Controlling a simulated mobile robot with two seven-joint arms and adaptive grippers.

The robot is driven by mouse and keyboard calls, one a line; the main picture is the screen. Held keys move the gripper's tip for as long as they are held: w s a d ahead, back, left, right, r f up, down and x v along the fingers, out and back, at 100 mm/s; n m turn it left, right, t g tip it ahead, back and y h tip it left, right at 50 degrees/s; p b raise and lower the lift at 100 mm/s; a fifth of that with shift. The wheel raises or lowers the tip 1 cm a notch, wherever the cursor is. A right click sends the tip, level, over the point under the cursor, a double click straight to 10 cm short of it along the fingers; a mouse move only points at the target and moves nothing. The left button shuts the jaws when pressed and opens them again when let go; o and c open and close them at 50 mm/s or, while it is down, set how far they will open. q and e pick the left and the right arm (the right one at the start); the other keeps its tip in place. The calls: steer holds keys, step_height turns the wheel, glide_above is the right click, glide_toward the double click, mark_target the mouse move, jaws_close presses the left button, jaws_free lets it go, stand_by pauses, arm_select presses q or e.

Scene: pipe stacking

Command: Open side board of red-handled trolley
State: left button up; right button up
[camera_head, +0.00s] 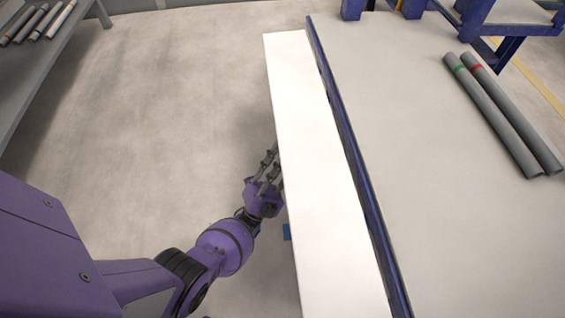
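A long white side board (318,170) runs along the left side of a trolley with a blue edge rail (350,150) and a grey deck (430,215). A narrow dark gap shows between the board and the rail. No red handle is in view. My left gripper (270,170) is at the board's left edge, about midway along it. Its two dark fingers stand apart and point up towards the board, with nothing seen between them. Their tips meet or pass behind the board's edge, so contact is unclear. My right gripper is not in view.
Two grey pipes, one with a green band (490,112) and one with a red band (510,110), lie on the deck at the right. A rack with several pipes (38,22) stands at the upper left. Bare floor (170,110) lies left of the board.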

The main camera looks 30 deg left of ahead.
arm_select(q)
steer(key=shift+v, duration=0.85)
